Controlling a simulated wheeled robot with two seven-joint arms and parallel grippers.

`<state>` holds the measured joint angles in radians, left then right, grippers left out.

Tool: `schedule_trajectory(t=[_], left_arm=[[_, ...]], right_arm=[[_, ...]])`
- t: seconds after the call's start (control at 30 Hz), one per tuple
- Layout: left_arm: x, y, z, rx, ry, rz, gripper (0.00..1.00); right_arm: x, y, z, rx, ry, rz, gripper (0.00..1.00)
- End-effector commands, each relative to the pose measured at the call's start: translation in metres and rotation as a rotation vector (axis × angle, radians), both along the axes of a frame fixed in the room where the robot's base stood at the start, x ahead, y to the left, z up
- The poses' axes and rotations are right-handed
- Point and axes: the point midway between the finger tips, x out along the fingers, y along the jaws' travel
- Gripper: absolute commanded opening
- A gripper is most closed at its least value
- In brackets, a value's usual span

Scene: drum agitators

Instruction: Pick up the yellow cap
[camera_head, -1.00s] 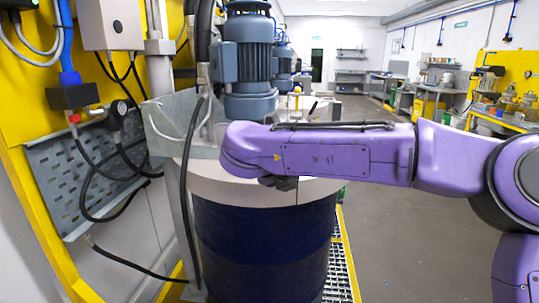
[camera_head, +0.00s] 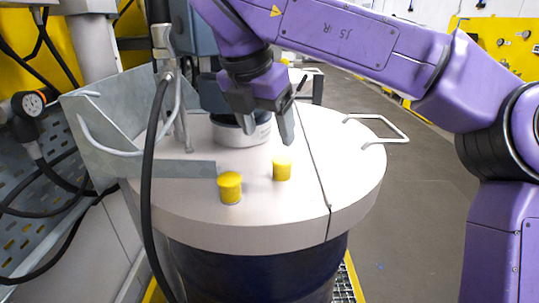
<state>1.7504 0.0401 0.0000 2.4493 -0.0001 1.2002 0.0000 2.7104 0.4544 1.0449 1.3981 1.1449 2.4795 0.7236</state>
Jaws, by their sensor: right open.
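Two yellow caps stand on the pale drum lid (camera_head: 340,185). The left yellow cap (camera_head: 230,187) is nearer the lid's front edge. The right yellow cap (camera_head: 282,168) is a little farther back, close to the lid's seam. My right gripper (camera_head: 268,138) points down above the lid, behind and slightly left of the right cap. Its two dark fingers are apart with nothing between them, and it does not touch either cap. My left gripper is not in view.
A grey metal bracket (camera_head: 105,135) and a black hose (camera_head: 152,180) stand at the lid's left. The agitator's round base (camera_head: 243,133) is behind my fingers. A metal handle (camera_head: 385,128) sticks out at the lid's right. The lid's front right is clear.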

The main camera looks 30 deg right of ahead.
Motion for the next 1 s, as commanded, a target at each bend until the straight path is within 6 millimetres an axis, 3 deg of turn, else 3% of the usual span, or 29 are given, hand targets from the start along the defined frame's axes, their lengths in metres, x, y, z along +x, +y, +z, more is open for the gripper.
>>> schedule_trajectory(t=[0.1,0.5,0.8,0.83,0.97,1.0], left_arm=[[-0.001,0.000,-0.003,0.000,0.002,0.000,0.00],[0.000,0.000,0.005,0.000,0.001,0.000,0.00],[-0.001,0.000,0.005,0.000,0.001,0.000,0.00],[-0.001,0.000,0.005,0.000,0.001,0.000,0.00],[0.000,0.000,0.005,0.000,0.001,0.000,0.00],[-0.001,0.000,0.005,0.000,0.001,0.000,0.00]], right_arm=[[0.004,-0.008,-0.024,0.001,0.003,0.002,0.72],[0.015,-0.031,-0.079,0.000,0.004,0.002,0.72],[0.017,-0.035,-0.089,-0.001,0.000,0.001,0.72],[0.017,-0.035,-0.089,-0.001,0.000,0.001,0.66],[0.017,-0.035,-0.089,-0.001,0.000,0.001,0.23],[0.017,-0.035,-0.089,-0.002,0.001,0.001,0.18]])
